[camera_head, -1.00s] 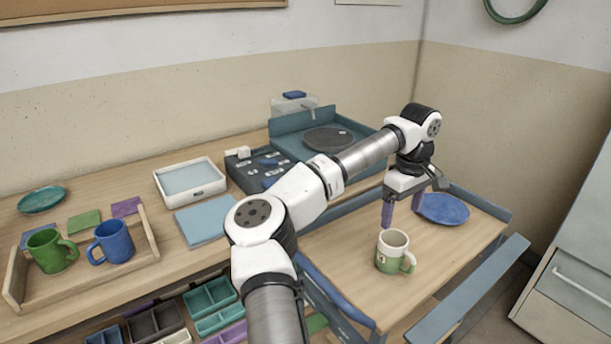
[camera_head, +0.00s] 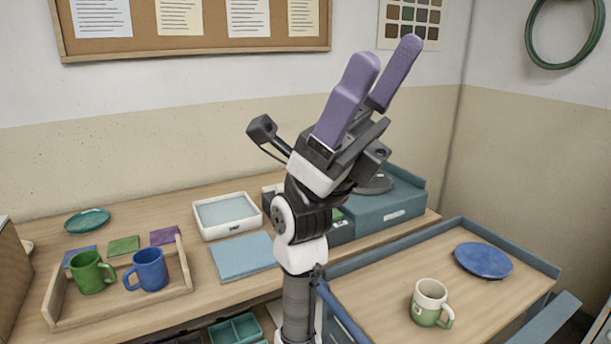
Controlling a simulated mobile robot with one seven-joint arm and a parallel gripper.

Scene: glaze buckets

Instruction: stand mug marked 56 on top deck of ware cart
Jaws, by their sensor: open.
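A mug with a cream upper part and a green lower part (camera_head: 430,304) stands upright on the wooden top deck of the ware cart (camera_head: 385,285), near its front. A light mark shows on its side, but the number is too small to read. My gripper (camera_head: 384,68) is raised high with its two purple fingers pointing up and to the right. The fingers are apart with nothing between them. My gripper is well away from the mug, up and to the left of it.
A blue plate (camera_head: 483,260) lies on the cart deck behind the mug. A wooden tray (camera_head: 118,307) on the bench holds a green mug (camera_head: 92,272) and a blue mug (camera_head: 149,269). A white basin (camera_head: 224,215) and a light blue mat (camera_head: 243,256) lie nearby. Raised blue edges border the cart deck.

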